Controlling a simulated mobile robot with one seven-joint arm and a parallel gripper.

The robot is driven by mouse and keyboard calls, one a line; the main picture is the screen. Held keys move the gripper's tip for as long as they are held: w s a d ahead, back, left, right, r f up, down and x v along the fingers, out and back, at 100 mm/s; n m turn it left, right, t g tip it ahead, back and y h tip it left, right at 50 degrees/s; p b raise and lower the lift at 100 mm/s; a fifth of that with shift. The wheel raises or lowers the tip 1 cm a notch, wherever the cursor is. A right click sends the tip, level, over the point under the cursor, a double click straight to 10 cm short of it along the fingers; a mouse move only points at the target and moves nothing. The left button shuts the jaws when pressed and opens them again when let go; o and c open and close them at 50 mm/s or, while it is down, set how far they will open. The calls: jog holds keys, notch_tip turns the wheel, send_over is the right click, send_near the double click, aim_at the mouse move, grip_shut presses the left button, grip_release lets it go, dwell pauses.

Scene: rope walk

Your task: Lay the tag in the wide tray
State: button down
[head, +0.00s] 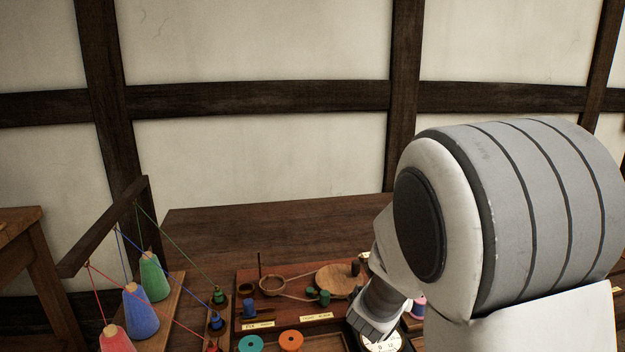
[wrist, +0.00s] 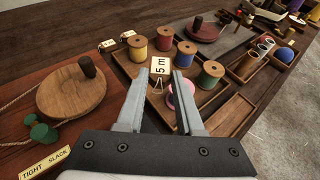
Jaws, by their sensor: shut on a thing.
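A cream tag (wrist: 160,67) marked "5 m" shows in the wrist view between the tips of my gripper (wrist: 160,80). My gripper is shut on it, above a wooden board with spools. An empty, low-walled wooden tray (wrist: 233,114) lies to the right of the fingers; I cannot tell for sure that it is the wide tray. A narrower tray (wrist: 246,70) lies beyond it. In the head view my arm covers much of the right side, and neither the tag nor these trays can be made out there.
Yellow (wrist: 138,49), red (wrist: 165,38), blue (wrist: 186,54) and green (wrist: 210,74) spools stand near the tag. A pink spool (wrist: 182,94) is partly behind the right finger. A round wooden disc (wrist: 71,95) is at left. Coloured cones (head: 139,302) stand left in the head view.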

jog(key=s+a+n+y, duration=0.1)
jog(key=s+a+f+y, duration=0.1)
jog(key=a, duration=0.1)
jog(key=s+a+f+n+t, duration=0.1)
jog(key=s+a, duration=0.1)
jog(key=shift+a+f+n+y, duration=0.1)
jog(key=shift+f+n+y, duration=0.05)
jog(key=shift+n+y, duration=0.2)
jog(key=shift+w+r+p, duration=0.3)
jog(key=shift+r+p, duration=0.35)
jog(key=shift+p, duration=0.15)
jog(key=r+m+g+h+p, duration=0.1)
jog(key=m+h+p, duration=0.1)
jog(key=p, duration=0.2)
jog(key=s+r+m+g+h+p, duration=0.1)
jog(key=m+g+h+p, duration=0.1)
jog(key=p, duration=0.3)
jog(key=s+r+m+g+h+p, duration=0.1)
jog(key=r+m+h+p, duration=0.1)
jog(key=p, duration=0.3)
jog(key=shift+s+d+m+h, duration=0.2)
jog(key=shift+m+h, duration=0.35)
jog(key=shift+m, duration=0.1)
